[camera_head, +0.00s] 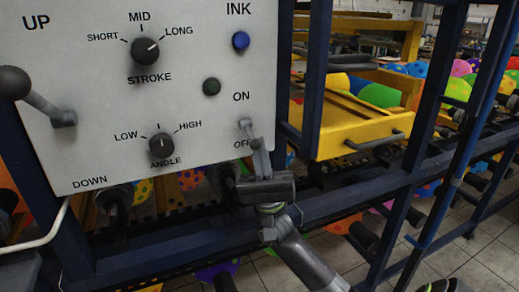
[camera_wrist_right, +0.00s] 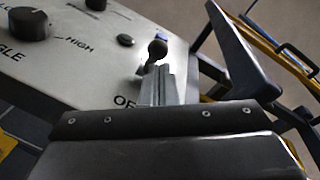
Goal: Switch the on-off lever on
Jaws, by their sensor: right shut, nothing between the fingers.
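The grey control panel (camera_head: 95,120) fills the left of the head view. Its small on-off lever (camera_head: 246,127) sits at the right edge, between the ON and OFF labels. My right gripper (camera_head: 256,145) is shut and empty, its fingertips at the lever by the OFF label. In the right wrist view, the lever's dark ball knob (camera_wrist_right: 157,49) shows just beyond my right fingertips (camera_wrist_right: 158,72). I cannot tell whether they touch it. The fingers partly hide the lever, so its exact setting is unclear. My left gripper is out of view.
A larger lever with a black ball (camera_head: 14,83) is at the panel's left. The stroke knob (camera_head: 145,50), angle knob (camera_head: 161,145) and blue ink button (camera_head: 240,41) are nearby. Blue frame posts (camera_head: 318,75) and a yellow drawer (camera_head: 350,135) stand right of the panel.

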